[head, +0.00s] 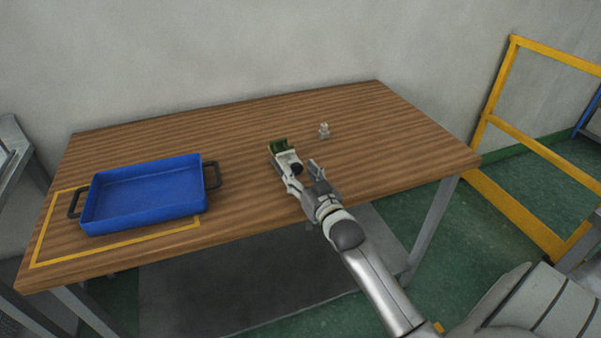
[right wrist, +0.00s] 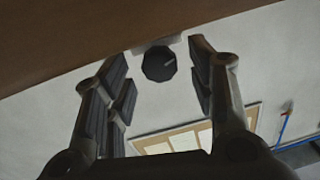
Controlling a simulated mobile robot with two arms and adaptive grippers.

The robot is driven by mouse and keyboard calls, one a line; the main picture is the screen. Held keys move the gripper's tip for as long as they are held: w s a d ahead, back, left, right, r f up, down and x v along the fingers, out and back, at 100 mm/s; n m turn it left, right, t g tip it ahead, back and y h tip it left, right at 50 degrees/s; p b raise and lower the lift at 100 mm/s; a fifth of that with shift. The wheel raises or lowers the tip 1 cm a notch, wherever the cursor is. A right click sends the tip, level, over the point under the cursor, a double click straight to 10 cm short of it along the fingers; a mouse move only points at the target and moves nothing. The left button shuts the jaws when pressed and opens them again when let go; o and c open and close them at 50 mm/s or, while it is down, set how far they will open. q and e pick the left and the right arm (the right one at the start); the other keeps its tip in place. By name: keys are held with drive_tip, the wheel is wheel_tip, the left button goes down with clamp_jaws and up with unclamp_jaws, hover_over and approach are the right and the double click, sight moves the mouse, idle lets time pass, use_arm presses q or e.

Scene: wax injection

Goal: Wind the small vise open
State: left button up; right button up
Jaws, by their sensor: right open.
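The small vise (head: 280,147) stands on the wooden table, right of its middle, with a green part at its far end and a pale body. Its dark round knob (head: 297,168) faces my right gripper (head: 299,171), which reaches in from the front right. In the right wrist view the knob (right wrist: 159,63) is between the two fingertips of my open right gripper (right wrist: 157,66), with a gap on each side. The gripper partly covers the vise in the head view, so how far its jaws stand apart is hard to tell. My left gripper is not in view.
A blue tray (head: 147,221) with dark handles stands at the table's left, partly within a yellow outline (head: 118,247). A small pale fitting (head: 324,131) stands behind and right of the vise. The wooden table (head: 400,140) is bare at right. A yellow rail (head: 510,202) stands beyond.

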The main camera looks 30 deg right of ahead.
drive_tip(key=shift+w, duration=0.25)
drive_tip(key=c, duration=1)
